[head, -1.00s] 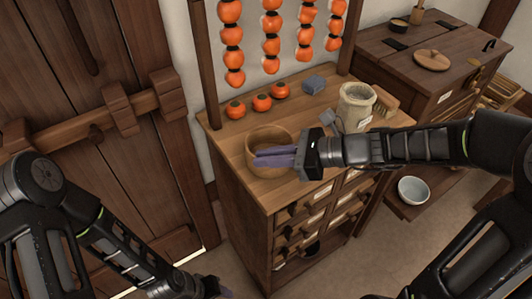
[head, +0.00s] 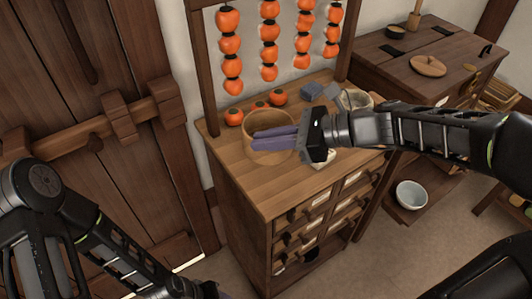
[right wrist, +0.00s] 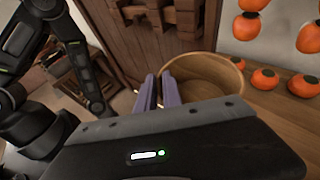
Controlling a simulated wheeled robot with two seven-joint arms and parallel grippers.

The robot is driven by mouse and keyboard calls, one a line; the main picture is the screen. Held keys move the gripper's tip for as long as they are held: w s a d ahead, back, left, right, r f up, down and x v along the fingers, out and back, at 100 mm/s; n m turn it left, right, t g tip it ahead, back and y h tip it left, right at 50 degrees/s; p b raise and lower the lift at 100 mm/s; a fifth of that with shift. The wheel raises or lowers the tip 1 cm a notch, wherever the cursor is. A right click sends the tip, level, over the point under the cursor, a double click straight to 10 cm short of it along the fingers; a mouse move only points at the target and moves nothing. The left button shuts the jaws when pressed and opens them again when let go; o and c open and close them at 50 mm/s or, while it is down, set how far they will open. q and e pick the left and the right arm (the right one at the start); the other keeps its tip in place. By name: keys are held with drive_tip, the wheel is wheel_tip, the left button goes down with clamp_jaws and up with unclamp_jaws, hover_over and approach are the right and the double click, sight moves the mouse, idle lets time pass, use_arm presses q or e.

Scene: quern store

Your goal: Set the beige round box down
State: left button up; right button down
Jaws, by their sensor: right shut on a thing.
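The beige round box (head: 262,156) is an open, round wooden tub. It appears held a little above the top of the wooden drawer cabinet (head: 285,192), roughly upright. My right gripper (head: 274,138) reaches in from the right, its purple fingers shut on the near part of the box wall. In the right wrist view the box (right wrist: 212,78) shows its hollow inside, with the fingers (right wrist: 160,92) at its left rim. My left gripper (head: 212,292) is low at the bottom edge of the head view, mostly cut off, so its jaws cannot be judged.
Several persimmons (head: 278,97) stand behind the box, under hanging strings of persimmons (head: 270,43). The cabinet's front left top is bare.

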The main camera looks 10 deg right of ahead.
wheel_tip(320, 180, up, 2)
idle(0.8)
